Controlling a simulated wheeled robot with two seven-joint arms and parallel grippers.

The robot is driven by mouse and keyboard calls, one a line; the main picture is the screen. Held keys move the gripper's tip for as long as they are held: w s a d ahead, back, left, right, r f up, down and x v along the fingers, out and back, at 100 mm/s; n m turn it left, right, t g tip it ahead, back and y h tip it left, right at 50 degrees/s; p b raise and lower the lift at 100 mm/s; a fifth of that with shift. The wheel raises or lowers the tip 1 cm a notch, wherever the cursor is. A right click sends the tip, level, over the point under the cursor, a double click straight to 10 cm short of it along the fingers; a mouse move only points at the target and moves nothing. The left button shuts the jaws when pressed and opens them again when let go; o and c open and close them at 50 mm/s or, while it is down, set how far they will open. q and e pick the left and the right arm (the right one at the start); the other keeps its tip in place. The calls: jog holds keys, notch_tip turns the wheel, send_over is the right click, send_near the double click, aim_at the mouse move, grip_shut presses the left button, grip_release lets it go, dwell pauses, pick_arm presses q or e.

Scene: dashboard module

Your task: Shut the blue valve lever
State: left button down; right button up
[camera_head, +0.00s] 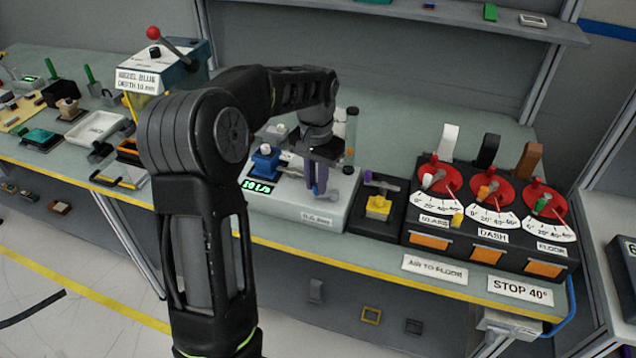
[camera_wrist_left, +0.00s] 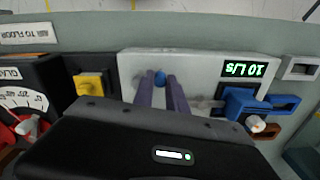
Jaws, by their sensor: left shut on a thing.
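The blue valve body (camera_head: 265,162) stands on a pale grey panel (camera_head: 335,222) with a green display reading 10 L/S (camera_head: 258,187). In the left wrist view the valve body (camera_wrist_left: 243,103) is right of my fingers, and a grey bar runs from it toward them. My left gripper (camera_head: 317,190) points down over the panel, right of the valve body. Its purple fingers also show in the left wrist view (camera_wrist_left: 161,90), shut around the blue lever knob (camera_wrist_left: 160,78). Much of the lever is hidden by the fingers and gripper body. My right gripper is out of view.
Right of the panel are a dark box with a yellow knob (camera_head: 378,206) and a black module with red dials (camera_head: 487,191). A clear tube (camera_head: 351,136) stands behind my gripper. A blue device with a red-ball lever (camera_head: 180,68) is at the back left.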

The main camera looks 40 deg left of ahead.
pick_arm(q)
jog(key=m, duration=0.1)
jog(key=w+m, duration=0.1)
jog(key=m, duration=0.1)
jog(key=a+m, duration=0.1)
jog(key=shift+w+m+p, duration=0.3)
jog(key=shift+m, duration=0.1)
jog(key=c, duration=1.3)
grip_release()
jog(key=shift+c, duration=0.2)
notch_tip(320, 180, up, 8)
jog(key=b, duration=0.1)
jog(key=shift+f, duration=0.15)
